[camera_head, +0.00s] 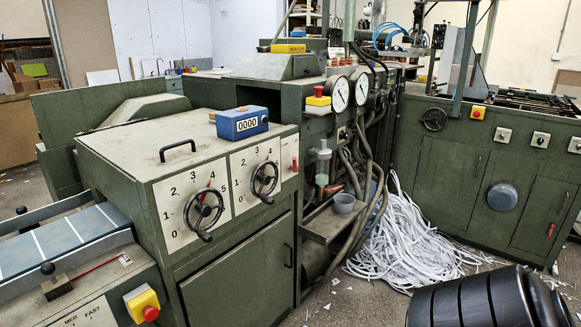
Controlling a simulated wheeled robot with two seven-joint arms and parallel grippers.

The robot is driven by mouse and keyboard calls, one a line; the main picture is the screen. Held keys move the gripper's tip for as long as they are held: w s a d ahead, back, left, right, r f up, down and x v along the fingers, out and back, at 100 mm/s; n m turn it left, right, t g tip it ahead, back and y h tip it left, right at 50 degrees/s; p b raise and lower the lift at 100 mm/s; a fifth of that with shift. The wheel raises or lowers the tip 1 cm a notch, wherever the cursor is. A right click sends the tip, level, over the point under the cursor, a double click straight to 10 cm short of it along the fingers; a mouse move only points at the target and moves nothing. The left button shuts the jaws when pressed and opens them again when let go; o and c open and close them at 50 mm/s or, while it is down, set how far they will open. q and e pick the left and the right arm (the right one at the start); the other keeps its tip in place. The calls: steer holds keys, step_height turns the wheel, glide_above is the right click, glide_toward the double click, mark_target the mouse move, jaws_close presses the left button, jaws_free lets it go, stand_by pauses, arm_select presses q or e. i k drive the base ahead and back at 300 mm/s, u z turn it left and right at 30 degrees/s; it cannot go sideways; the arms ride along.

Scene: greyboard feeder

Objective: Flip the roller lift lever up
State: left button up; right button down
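No part is legibly labelled as the roller lift lever, so I cannot tell for sure which one it is. A small red lever (294,164) sits on a white plate at the right end of the dial panel of the green feeder (235,270). A red handle (333,188) shows lower, beside the hoses. A black-knobbed lever (48,268) stands at the lower left by a slot with a red line. Another black knob (22,210) is at the far left.
Two crank handwheels (204,209) (264,179) stick out from the panel. A blue counter (242,123) sits on top. Hoses (368,170) and a heap of paper strips (415,235) lie to the right. A black ribbed shape (480,300) fills the lower right corner.

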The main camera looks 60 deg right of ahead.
mark_target(295, 168)
steer(key=z, duration=1.95)
steer(key=k, duration=0.7)
steer(key=z, duration=0.65)
steer(key=i, duration=1.75)
steer(key=u, duration=0.55)
